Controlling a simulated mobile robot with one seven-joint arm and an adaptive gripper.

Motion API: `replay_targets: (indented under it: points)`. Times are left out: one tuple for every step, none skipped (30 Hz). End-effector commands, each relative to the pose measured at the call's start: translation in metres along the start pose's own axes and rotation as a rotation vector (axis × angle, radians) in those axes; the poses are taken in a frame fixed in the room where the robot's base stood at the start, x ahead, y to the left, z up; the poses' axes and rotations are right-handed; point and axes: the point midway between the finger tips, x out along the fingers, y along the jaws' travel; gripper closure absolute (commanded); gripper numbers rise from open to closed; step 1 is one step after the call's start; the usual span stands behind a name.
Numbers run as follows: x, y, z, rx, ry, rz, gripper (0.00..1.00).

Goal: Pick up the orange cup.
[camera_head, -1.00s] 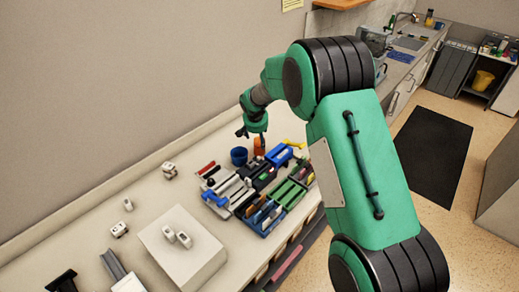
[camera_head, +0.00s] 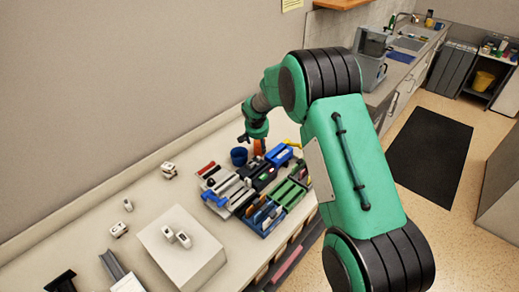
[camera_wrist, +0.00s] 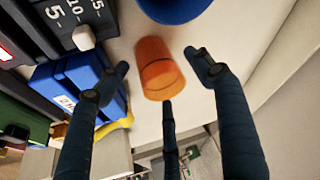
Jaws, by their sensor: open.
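The orange cup (camera_wrist: 160,68) stands on the counter in the wrist view, between and just beyond the spread fingers of my gripper (camera_wrist: 158,80). The fingers are open and a gap shows on both sides of the cup. In the head view the orange cup (camera_head: 259,146) is a small patch partly hidden by my gripper (camera_head: 256,142), which is above and beside it. A blue cup (camera_head: 239,156) stands just left of the orange cup; in the wrist view the blue cup (camera_wrist: 175,8) is at the top edge, close to it.
Blue and green organizer trays (camera_head: 262,217) with tools lie near the cup. A yellow object (camera_head: 292,144) lies beside the blue bin (camera_wrist: 62,88). A white box (camera_head: 180,248) sits at the front left. The wall runs behind the counter (camera_head: 150,205).

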Motion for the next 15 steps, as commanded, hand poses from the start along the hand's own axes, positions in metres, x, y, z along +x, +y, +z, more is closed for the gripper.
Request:
replay_targets:
  points:
    - [0.007, 0.0, 0.0, 0.0, 0.0, 0.0, 0.34]
    - [0.01, 0.0, 0.0, 0.0, 0.0, 0.0, 0.34]
    - [0.014, 0.0, 0.0, 0.0, 0.0, 0.0, 0.34]
    - [0.016, 0.0, 0.0, 0.0, 0.0, 0.0, 0.34]
    - [0.018, 0.0, 0.0, 0.0, 0.001, -0.001, 0.34]
    - [0.02, 0.0, -0.001, 0.0, 0.001, -0.001, 0.34]
    - [0.021, 0.0, -0.001, 0.0, 0.002, -0.001, 0.34]
    - [0.022, 0.0, -0.001, 0.0, 0.002, -0.001, 0.34]
    - [0.023, 0.0, -0.001, 0.0, 0.002, -0.001, 0.34]
    - [0.024, 0.0, -0.001, 0.0, 0.002, -0.001, 0.34]
    - [0.024, 0.0, -0.001, 0.0, 0.002, -0.001, 0.34]
    - [0.024, 0.0, -0.001, 0.0, 0.002, -0.001, 0.34]
    - [0.024, 0.0, -0.001, 0.0, 0.002, -0.001, 0.34]
    - [0.024, 0.0, -0.001, 0.0, 0.002, -0.001, 0.34]
    - [0.024, 0.0, -0.001, 0.0, 0.002, -0.001, 0.34]
